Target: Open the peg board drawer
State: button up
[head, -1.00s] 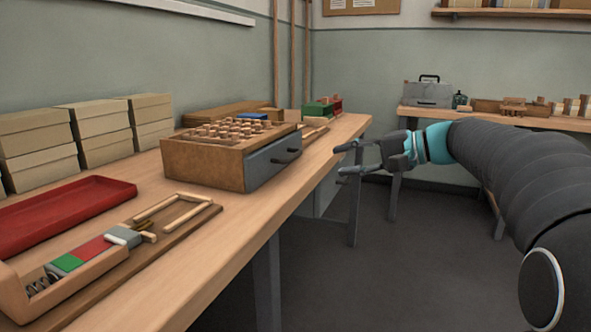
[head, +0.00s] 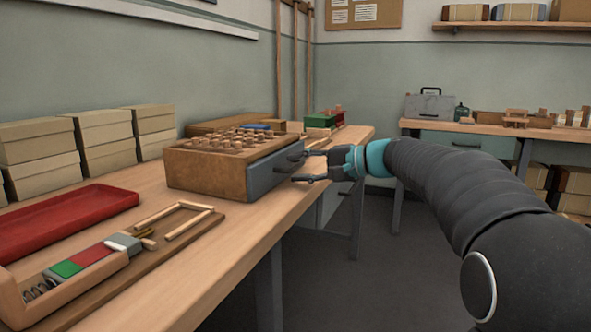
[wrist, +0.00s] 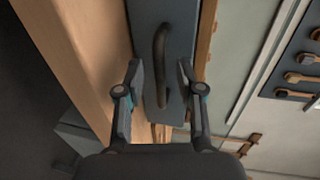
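The peg board (head: 205,168) is a brown wooden box with several pegs on top, standing on the long workbench. Its grey drawer front (head: 262,178) faces right and looks closed. The dark curved drawer handle (wrist: 161,62) runs lengthwise in the middle of the wrist view. My gripper (head: 298,168) is at the drawer front in the head view, fingers spread. In the wrist view my gripper (wrist: 159,75) is open, with one finger on each side of the handle's near part and a gap visible on both sides. In the head view the handle is partly hidden by my fingers.
The workbench (head: 215,255) also holds a red tray (head: 65,215), a wooden fixture with coloured blocks (head: 85,262), stacked boxes (head: 105,138) and a green-red box (head: 325,119). The floor (head: 350,270) right of the bench is free.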

jog(key=shift+w+a+f, duration=0.15)
jog(key=shift+w+a, duration=0.05)
jog(key=shift+a, duration=0.45)
grip_shut()
